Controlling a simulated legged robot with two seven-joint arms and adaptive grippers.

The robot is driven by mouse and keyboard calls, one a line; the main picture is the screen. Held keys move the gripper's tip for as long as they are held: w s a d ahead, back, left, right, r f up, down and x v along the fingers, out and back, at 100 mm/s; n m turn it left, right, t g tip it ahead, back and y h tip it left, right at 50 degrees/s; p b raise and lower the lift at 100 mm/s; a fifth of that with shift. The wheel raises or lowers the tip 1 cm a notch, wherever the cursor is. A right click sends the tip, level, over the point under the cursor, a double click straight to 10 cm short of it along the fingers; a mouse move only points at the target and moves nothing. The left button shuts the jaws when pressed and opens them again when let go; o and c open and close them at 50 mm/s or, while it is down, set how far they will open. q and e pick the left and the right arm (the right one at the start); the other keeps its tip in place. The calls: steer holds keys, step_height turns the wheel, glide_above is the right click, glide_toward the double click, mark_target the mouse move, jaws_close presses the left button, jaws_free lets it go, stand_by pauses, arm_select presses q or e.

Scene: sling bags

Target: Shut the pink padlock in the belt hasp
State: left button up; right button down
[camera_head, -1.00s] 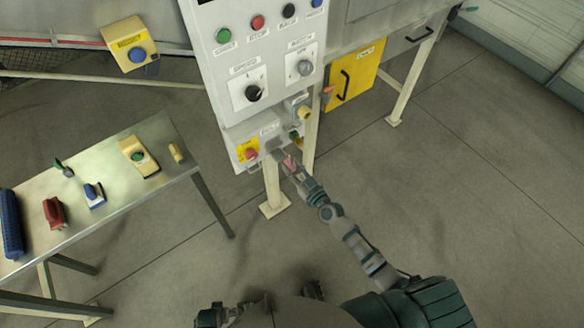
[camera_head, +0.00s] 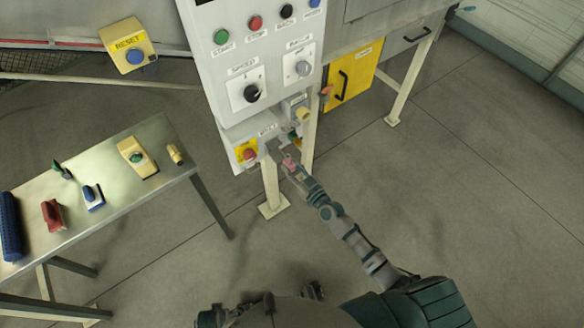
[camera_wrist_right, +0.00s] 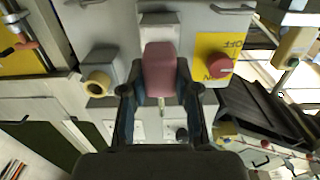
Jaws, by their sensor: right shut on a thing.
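The pink padlock (camera_wrist_right: 159,70) is between the fingers of my right gripper (camera_wrist_right: 161,92) in the right wrist view, and the fingers are shut on its body. In the head view the padlock (camera_head: 290,162) shows small at the tip of my right gripper (camera_head: 293,169), close to the lower front of the control cabinet. A grey metal part (camera_wrist_right: 160,19), which looks like the hasp, lies just beyond the padlock in the wrist view. The padlock covers the spot where they meet, so I cannot tell whether the shackle is through it. My left gripper is not clearly visible.
A red button on a yellow plate (camera_head: 248,153) sits left of the padlock; a cream connector (camera_head: 303,114) sticks out above it. A cabinet leg (camera_head: 271,188) stands below. The table (camera_head: 190,165) at left holds several tools. Open floor lies to the right.

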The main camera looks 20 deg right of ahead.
steer(key=shift+w, duration=0.2)
steer(key=shift+x, duration=1.15)
steer(key=shift+b+x, duration=0.7)
steer(key=shift+x, duration=1.65)
steer(key=shift+a, duration=0.1)
steer(key=shift+f, duration=0.2)
steer(key=shift+c, duration=0.7)
jaws_free()
steer(key=shift+s, duration=0.15)
